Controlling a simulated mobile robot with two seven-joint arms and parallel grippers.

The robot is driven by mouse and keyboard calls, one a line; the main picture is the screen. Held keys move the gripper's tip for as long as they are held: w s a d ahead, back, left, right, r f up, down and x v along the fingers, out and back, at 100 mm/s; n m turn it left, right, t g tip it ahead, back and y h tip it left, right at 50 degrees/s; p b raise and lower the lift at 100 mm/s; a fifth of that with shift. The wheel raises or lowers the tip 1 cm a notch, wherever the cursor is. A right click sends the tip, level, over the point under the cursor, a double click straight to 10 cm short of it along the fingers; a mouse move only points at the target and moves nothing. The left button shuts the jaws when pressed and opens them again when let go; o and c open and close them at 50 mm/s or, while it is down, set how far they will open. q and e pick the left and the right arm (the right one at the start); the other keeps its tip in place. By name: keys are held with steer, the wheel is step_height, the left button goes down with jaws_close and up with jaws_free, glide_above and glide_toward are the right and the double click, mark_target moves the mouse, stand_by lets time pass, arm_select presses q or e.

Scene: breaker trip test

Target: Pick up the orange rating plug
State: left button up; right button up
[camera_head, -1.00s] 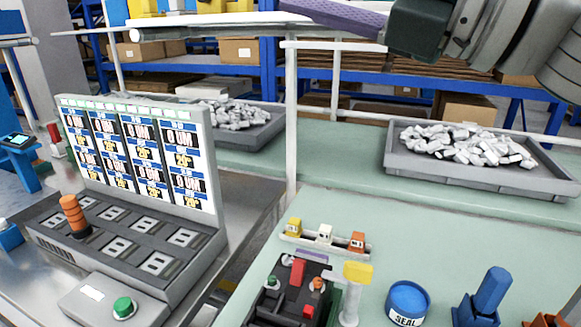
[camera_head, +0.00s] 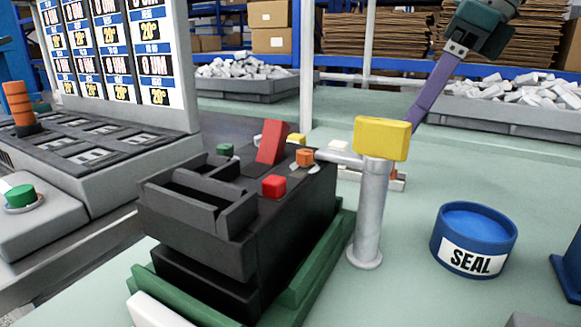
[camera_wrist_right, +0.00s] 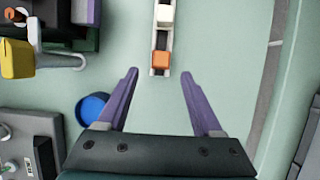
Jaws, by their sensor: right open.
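In the right wrist view the orange rating plug (camera_wrist_right: 161,60) sits at the near end of a narrow pale rack (camera_wrist_right: 161,36), with a white plug (camera_wrist_right: 165,17) farther along it. My right gripper (camera_wrist_right: 159,74) is open and empty, its purple fingers apart. The plug is in line with the gap, near fingertip level in the picture; I cannot tell the height between them. In the head view the right gripper (camera_head: 415,122) comes down behind the yellow-topped post, and that post hides most of the orange plug. My left gripper is not in view.
A black breaker (camera_head: 245,215) on a green base stands in front of the rack. A grey post (camera_head: 370,215) with a yellow head (camera_head: 382,138) and a blue SEAL tub (camera_head: 473,240) stand beside it. A grey bin (camera_head: 510,112) of pale parts is behind.

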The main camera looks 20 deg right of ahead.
steer(key=b+x, duration=0.1)
steer(key=x, duration=0.6)
steer(key=shift+f, duration=0.1)
steer(key=shift+d, duration=0.1)
jaws_close()
